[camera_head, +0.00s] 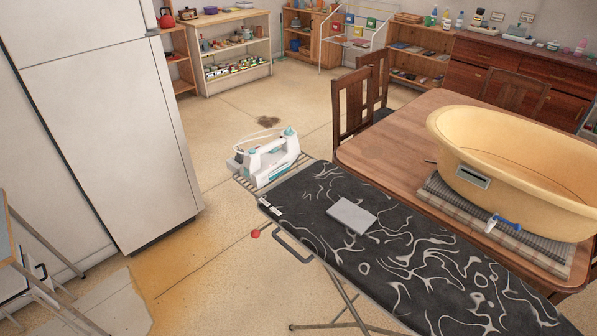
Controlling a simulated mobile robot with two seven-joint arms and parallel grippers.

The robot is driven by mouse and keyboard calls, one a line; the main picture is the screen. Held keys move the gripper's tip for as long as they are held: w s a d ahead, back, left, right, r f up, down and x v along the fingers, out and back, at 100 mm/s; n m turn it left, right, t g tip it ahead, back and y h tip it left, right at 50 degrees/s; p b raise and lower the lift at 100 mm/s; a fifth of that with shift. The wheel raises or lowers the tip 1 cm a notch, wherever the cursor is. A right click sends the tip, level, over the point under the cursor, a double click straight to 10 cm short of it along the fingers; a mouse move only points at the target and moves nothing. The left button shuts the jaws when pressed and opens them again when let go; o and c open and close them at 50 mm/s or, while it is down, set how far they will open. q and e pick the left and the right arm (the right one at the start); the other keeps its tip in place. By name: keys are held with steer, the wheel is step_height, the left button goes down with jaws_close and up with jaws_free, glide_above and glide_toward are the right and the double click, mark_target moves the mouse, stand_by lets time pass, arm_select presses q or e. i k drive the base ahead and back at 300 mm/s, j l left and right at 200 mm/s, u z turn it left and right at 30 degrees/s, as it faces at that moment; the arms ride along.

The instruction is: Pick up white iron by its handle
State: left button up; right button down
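The white iron (268,158) with light blue parts rests on the wire rack (246,171) at the far left end of the ironing board (325,228). Its handle (266,147) forms the upper part of its body and nothing covers it. The board has a black cover with a white swirl pattern. A flat grey rectangular object (352,216) lies on the board, apart from the iron. Neither of my grippers is in view.
A wooden table (385,153) with a large yellow tub (520,150) stands right behind the board. Wooden chairs (352,103) are at the table's far left. A white fridge (105,130) stands at left.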

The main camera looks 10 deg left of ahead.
mark_target(264, 170)
steer(key=j+z, duration=0.1)
steer(key=z, duration=0.3)
steer(key=j+z, duration=0.15)
steer(key=z, duration=0.2)
steer(key=i+j+z, duration=0.1)
steer(key=z, duration=0.3)
steer(key=j+z, duration=0.3)
steer(key=j, duration=0.25)
steer(key=k+j+z, duration=0.15)
steer(key=j+z, duration=0.2)
steer(key=j, duration=0.15)
steer(key=k+j+z, duration=0.1)
steer(key=j, duration=0.25)
steer(key=k+j, duration=0.15)
steer(key=j, duration=0.2)
steer(key=k+j+z, duration=0.15)
steer(key=j, duration=0.15)
steer(key=i+j, duration=0.05)
